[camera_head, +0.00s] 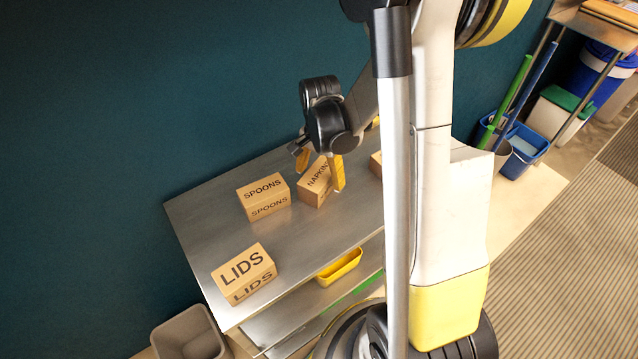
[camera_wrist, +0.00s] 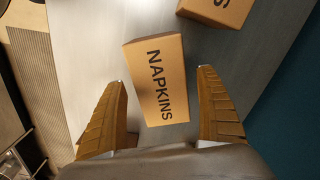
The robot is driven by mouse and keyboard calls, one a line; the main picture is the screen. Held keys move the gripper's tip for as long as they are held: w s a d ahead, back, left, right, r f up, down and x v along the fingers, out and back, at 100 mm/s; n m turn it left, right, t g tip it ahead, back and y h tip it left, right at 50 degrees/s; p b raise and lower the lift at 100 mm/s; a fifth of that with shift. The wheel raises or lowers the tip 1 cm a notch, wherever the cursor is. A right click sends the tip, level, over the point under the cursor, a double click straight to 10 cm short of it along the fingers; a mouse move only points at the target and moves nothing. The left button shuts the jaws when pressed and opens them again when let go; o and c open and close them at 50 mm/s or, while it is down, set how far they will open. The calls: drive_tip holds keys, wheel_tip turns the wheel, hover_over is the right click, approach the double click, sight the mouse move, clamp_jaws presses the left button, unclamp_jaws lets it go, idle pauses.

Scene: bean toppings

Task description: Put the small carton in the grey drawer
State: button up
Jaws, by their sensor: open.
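Small brown cartons stand on a grey metal table (camera_head: 215,223); I cannot tell which one the task means. The NAPKINS carton (camera_head: 313,186) is partly covered by my gripper (camera_head: 320,171) in the head view. In the wrist view, the NAPKINS carton (camera_wrist: 156,82) shows below and between the fingertips of my open gripper (camera_wrist: 162,77). No grip on it shows. The SPOONS carton (camera_head: 263,197) is to its left and the LIDS carton (camera_head: 244,272) is nearer the front left. I cannot make out a grey drawer for sure.
Another carton (camera_head: 376,163) is partly hidden behind my arm. A grey bin (camera_head: 187,336) stands at bottom left. Bare tabletop lies between the SPOONS and LIDS cartons.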

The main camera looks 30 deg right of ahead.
wheel_tip(320, 180, down, 4)
drive_tip(key=shift+w+r+b, duration=0.1)
drive_tip(key=shift+r+b, duration=0.05)
drive_tip(key=shift+b, duration=0.55)
drive_tip(key=shift+r, duration=0.1)
drive_tip(key=c, duration=1.5)
drive_tip(key=shift+o, duration=0.2)
